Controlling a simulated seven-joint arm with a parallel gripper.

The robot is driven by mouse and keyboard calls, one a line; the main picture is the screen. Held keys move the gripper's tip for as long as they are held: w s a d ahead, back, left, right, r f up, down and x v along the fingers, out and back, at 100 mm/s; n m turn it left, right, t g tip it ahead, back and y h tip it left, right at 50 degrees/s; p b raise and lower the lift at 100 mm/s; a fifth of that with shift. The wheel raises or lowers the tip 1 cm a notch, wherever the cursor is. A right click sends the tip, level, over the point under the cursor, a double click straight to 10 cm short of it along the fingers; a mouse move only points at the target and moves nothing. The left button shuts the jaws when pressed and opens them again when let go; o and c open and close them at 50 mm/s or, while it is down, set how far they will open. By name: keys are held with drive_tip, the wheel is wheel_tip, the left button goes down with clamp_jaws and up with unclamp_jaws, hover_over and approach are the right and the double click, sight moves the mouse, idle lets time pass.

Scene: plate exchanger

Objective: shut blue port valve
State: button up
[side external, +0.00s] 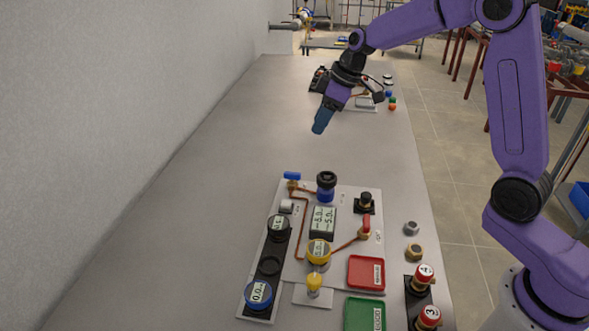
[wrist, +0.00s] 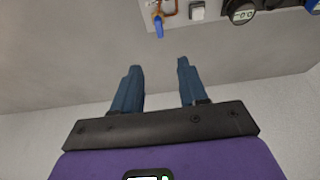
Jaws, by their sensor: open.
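The blue port valve (side external: 292,176) sits at the far left corner of the near panel, with a blue lever handle on a brass body joined to copper pipe. In the wrist view the blue handle (wrist: 159,27) is at the top, left of centre, pointing away from the panel's edge. My gripper (side external: 319,125) is above the bare table beyond the panel, apart from the valve. In the wrist view its two blue fingers (wrist: 160,67) are spread with nothing between them.
The panel (side external: 340,197) carries gauges, a red-handled valve (side external: 366,225) and copper pipes. Red (side external: 366,273) and green (side external: 364,315) trays stand at the near right. A second panel lies at the table's far end. The grey wall runs along the left.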

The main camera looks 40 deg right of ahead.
sight(292, 173)
drive_tip(key=x, duration=1.7)
drive_tip(key=shift+f, duration=0.15)
clamp_jaws()
